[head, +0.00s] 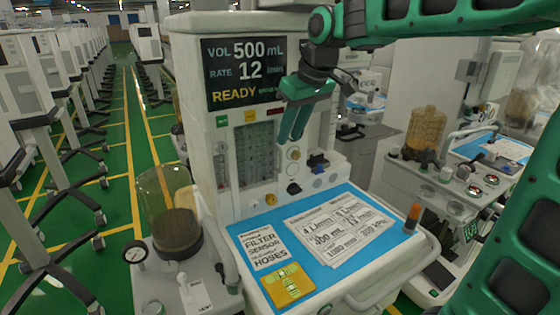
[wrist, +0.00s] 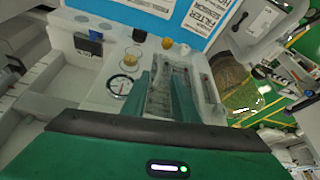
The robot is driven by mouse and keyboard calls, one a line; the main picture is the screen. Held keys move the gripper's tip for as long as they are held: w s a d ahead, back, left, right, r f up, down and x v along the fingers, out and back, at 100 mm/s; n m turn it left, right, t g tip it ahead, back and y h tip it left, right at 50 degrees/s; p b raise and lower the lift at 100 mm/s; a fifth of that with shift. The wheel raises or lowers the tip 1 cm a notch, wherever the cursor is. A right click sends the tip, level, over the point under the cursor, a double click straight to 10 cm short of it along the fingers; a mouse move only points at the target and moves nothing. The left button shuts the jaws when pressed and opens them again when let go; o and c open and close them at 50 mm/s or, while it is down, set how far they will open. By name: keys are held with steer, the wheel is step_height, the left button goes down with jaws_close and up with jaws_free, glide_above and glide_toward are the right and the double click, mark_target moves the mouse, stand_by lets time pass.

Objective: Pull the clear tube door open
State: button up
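The clear tube door (head: 256,157) covers the flow tubes on the front of the white machine, and it looks closed. In the wrist view the clear door (wrist: 158,98) lies beyond and between my fingers. My gripper (head: 292,138) has its two green fingers pointing down, at the upper right of the door in the head view. In the wrist view my gripper (wrist: 162,76) shows a gap between its fingers, with nothing held. I cannot tell whether a finger touches the door. A handle on the door is not clear to see.
A screen (head: 246,72) is above the door. A gauge (wrist: 121,86) and knobs sit beside the tubes. A blue work surface (head: 283,236) with printed sheets is below. A clear canister (head: 170,208) stands at left. Another cart (head: 438,178) is at right; a green aisle runs left.

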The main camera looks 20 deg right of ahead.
mark_target(281, 169)
steer(key=x, duration=1)
steer(key=shift+f, duration=0.2)
steer(key=shift+c, duration=0.5)
jaws_close()
steer(key=shift+d, duration=0.15)
stand_by(0.5)
